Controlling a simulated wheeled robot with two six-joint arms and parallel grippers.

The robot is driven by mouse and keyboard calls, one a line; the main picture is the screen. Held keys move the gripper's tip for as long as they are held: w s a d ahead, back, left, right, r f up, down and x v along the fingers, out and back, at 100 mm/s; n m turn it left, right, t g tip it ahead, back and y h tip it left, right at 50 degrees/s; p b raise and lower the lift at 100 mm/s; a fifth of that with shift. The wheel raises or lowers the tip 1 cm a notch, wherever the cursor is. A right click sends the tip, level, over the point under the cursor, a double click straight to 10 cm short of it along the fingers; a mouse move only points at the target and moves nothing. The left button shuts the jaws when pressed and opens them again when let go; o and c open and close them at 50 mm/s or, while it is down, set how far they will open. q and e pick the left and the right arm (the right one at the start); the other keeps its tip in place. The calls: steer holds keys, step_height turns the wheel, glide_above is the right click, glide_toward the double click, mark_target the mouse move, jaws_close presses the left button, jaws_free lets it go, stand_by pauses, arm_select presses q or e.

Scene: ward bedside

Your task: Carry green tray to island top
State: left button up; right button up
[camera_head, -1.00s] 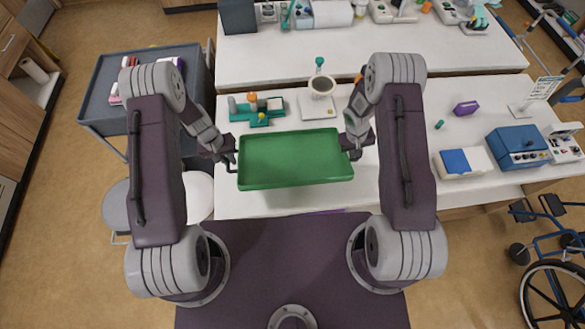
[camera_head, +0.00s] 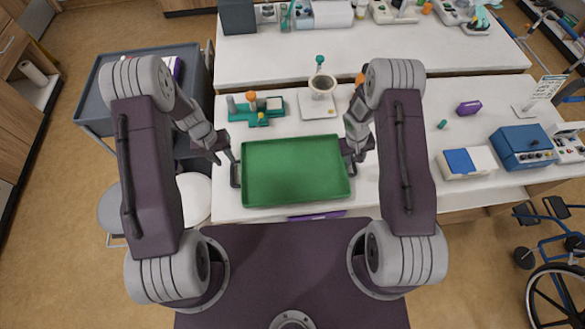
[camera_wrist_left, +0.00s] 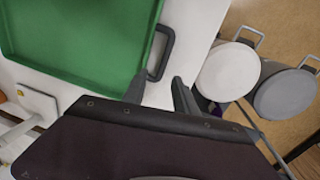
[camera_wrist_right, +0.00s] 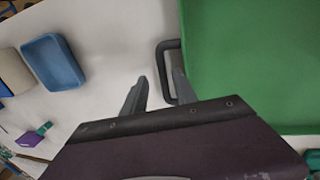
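The green tray (camera_head: 292,170) lies level on the near white top (camera_head: 225,205), close to its front edge, and seems to rest on it. It looks empty. Dark loop handles stick out at its left and right ends. My left gripper (camera_head: 225,160) is open at the left handle (camera_wrist_left: 168,45); its spread fingers (camera_wrist_left: 160,92) also show in the left wrist view, apart from most of the loop. My right gripper (camera_head: 352,160) is open at the right handle (camera_wrist_right: 162,62). Its fingers (camera_wrist_right: 160,90) stand on either side of the handle's bar, with no grip visible.
A cup on a white scale (camera_head: 320,95) and a teal rack (camera_head: 258,110) stand behind the tray. A blue machine (camera_head: 522,147) and a blue-and-white box (camera_head: 468,162) stand right. A grey cart (camera_head: 105,80) and round stools (camera_head: 193,197) are at left.

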arm_select(q)
step_height(320, 180, up, 7)
steer(key=a, duration=0.1)
arm_select(e)
step_height(320, 180, up, 12)
steer(key=a, duration=0.2)
steer(key=shift+s, duration=0.2)
arm_select(q)
steer(key=shift+s, duration=0.15)
arm_select(e)
steer(key=shift+a+f, duration=0.1)
steer(key=shift+f, duration=0.05)
